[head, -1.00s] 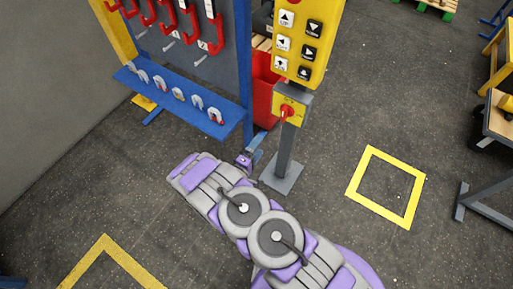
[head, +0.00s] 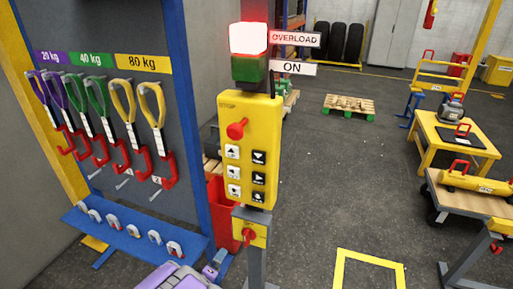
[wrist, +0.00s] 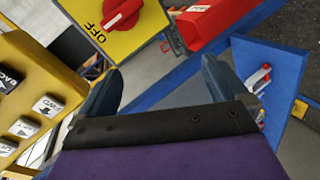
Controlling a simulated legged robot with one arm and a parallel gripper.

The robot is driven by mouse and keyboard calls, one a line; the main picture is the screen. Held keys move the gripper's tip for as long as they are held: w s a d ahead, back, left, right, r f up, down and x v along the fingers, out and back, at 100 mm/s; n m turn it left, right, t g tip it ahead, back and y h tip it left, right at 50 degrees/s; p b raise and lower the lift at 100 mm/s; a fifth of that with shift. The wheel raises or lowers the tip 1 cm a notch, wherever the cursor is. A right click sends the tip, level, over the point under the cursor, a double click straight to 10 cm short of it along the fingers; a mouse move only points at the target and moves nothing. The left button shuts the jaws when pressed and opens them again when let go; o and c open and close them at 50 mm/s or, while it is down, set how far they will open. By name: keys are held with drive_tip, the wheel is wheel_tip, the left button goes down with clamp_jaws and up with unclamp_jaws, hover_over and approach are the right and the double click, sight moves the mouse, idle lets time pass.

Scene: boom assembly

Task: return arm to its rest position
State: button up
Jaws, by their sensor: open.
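My gripper (wrist: 162,85) is open in the wrist view, with its two dark blue fingers apart and nothing between them. Its tip also shows low in the head view (head: 214,270), just left of the grey post. My purple and grey arm enters at the bottom edge there; most of it is out of view. A yellow switch box with a red knob (head: 249,235) sits on the post. Its knob and "OFF" label show ahead of my fingers in the wrist view (wrist: 122,14).
A yellow button panel (head: 249,150) stands on the post under a lit lamp (head: 248,38) and an "OVERLOAD" sign. A blue shackle shelf (head: 135,240) and hanging slings are left. A red bin (head: 221,205) is behind. Floor right of the post is open, with a yellow square (head: 370,254).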

wheel_tip(320, 180, up, 11)
drive_tip(key=w+m+g+y, duration=0.2)
drive_tip(key=m+g+y, duration=0.1)
drive_tip(key=g+y, duration=0.15)
drive_tip(key=s+d+r+m+g+y, duration=0.2)
drive_tip(key=s+d+r+g, duration=0.35)
drive_tip(key=r, duration=0.55)
drive_tip(key=s+d+r+m+g+h, duration=0.1)
drive_tip(key=s+d+r+m, duration=0.1)
drive_tip(key=s+d, duration=0.6)
drive_tip(key=s+d+r+m+g+h, duration=0.1)
drive_tip(key=s+d+r, duration=0.3)
drive_tip(key=s+d, duration=0.4)
drive_tip(key=s+d+r+m+g+h+b, duration=0.1)
drive_tip(key=s+d, duration=0.7)
drive_tip(key=s, duration=1.1)
wheel_tip(320, 180, up, 3)
drive_tip(key=shift+f+m+g, duration=0.1)
drive_tip(key=shift+m+g, duration=0.8)
drive_tip(key=shift+g, duration=0.2)
drive_tip(key=shift+a, duration=0.1)
